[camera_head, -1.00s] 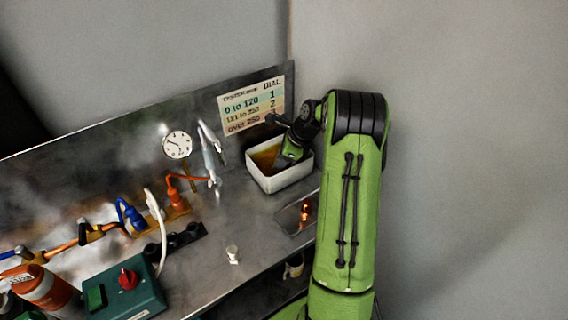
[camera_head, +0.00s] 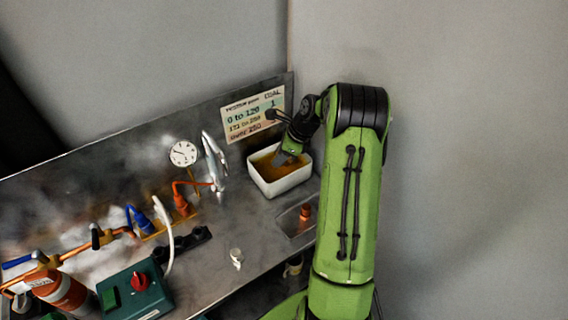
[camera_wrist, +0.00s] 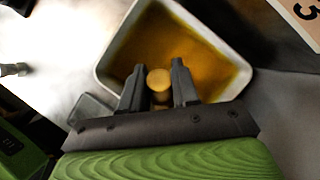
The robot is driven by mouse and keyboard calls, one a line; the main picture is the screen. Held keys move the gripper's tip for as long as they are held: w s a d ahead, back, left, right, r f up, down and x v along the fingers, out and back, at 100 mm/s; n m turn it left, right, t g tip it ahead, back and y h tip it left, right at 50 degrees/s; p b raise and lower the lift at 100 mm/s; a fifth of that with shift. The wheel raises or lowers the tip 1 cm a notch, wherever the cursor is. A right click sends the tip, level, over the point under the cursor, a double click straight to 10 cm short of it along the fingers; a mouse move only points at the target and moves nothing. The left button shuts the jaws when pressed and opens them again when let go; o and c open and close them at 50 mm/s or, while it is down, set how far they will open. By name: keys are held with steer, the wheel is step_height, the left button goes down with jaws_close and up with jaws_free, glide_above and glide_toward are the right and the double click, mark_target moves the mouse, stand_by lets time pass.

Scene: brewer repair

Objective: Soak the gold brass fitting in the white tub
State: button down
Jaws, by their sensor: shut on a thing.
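The white tub (camera_head: 279,187) stands at the back right of the metal bench and holds amber liquid. My gripper (camera_head: 285,157) points down into the tub from above. In the wrist view the white tub (camera_wrist: 118,52) fills the upper middle, and my gripper (camera_wrist: 157,82) has its two dark fingers over the liquid. The gold brass fitting (camera_wrist: 158,79) shows as a round gold end between the fingers, which are shut on it. Whether its lower part touches the liquid I cannot tell.
A gauge (camera_head: 184,153), a silver tap-like part (camera_head: 215,160), orange and blue fittings and a green switch box (camera_head: 135,291) are to the left. A copper piece (camera_head: 305,212) lies in a recess in front. Steam drifts over the left bench.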

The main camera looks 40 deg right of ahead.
steer(key=shift+r+p, duration=2.45)
steer(key=shift+r, duration=0.15)
step_height(320, 180, up, 4)
steer(key=p, duration=0.4)
steer(key=shift+r+p, duration=0.15)
steer(key=shift+p, duration=0.25)
steer(key=shift+f, duration=0.2)
